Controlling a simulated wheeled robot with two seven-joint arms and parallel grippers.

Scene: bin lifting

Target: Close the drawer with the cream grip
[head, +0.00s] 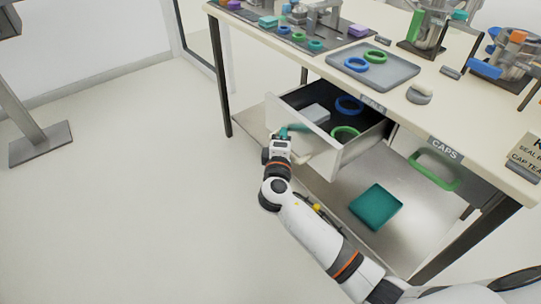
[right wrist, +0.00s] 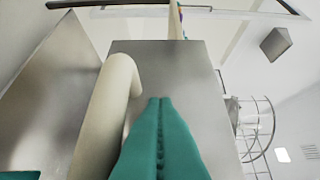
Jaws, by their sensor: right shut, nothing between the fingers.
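The drawer (head: 345,158) under the table stands pulled out, with a blue ring, a green ring and a pale block inside. Its grey front panel (right wrist: 185,65) fills the middle of the right wrist view. The cream grip (right wrist: 112,105) is a curved bar just left of my fingers there. My right gripper (head: 290,131) is at the outside of the drawer front. Its teal fingers (right wrist: 160,100) are shut with nothing between them and point at the panel beside the grip. Whether the fingertips touch the panel I cannot tell. My left gripper is not in view.
A closed drawer labelled CAPS with a green grip (head: 434,172) is to the right. A teal tray (head: 376,207) lies on the lower shelf. The tabletop (head: 330,48) carries a grey tray with rings, and several fixtures.

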